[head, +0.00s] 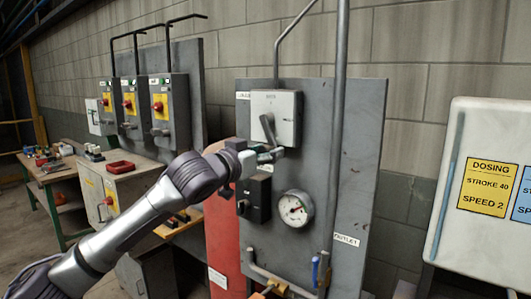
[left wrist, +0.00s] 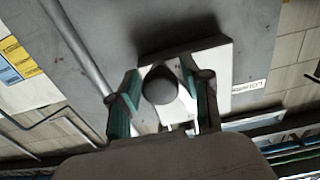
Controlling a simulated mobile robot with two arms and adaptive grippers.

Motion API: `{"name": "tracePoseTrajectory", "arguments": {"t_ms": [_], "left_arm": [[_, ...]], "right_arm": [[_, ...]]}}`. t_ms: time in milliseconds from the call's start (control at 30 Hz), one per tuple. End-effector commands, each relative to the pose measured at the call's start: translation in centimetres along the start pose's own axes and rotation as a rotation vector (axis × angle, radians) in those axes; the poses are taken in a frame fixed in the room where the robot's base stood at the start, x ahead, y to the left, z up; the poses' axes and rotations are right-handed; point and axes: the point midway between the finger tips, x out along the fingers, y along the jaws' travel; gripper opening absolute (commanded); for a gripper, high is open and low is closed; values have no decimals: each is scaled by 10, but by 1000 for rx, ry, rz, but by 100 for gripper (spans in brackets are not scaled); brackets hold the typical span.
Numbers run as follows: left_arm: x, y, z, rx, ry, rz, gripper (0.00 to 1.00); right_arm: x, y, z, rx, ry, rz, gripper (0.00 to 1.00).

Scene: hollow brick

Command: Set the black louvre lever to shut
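The black louvre lever (head: 267,128) sits on the front of a light grey box (head: 288,108) on the grey panel. It is tilted, its upper end leaning left. My left gripper (head: 270,155) is at the lower edge of the box, just below the lever. In the left wrist view, the lever's dark rounded end (left wrist: 160,88) shows between the two spread fingers of my left gripper (left wrist: 165,103), with gaps beside it. I cannot tell whether any finger touches it. The markings on the box are too small to read. My right gripper is not in view.
Below the box are a black switch box (head: 254,199) and a round gauge (head: 295,209). A vertical pipe (head: 338,130) runs close to the right of the box. A white dosing cabinet (head: 490,190) stands at the right, and switch boxes (head: 168,105) hang at the left.

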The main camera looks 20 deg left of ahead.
Motion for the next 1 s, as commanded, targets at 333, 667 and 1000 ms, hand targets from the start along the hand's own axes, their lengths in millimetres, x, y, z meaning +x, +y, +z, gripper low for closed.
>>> {"name": "tracePoseTrajectory", "arguments": {"t_ms": [333, 667, 1000], "left_arm": [[0, 0, 0, 0, 0, -1, 0], [0, 2, 0, -24, -1, 0, 0], [0, 15, -8, -215, 0, 2, 0]], "right_arm": [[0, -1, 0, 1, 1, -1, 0], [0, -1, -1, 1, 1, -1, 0], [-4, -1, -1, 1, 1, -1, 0]]}}
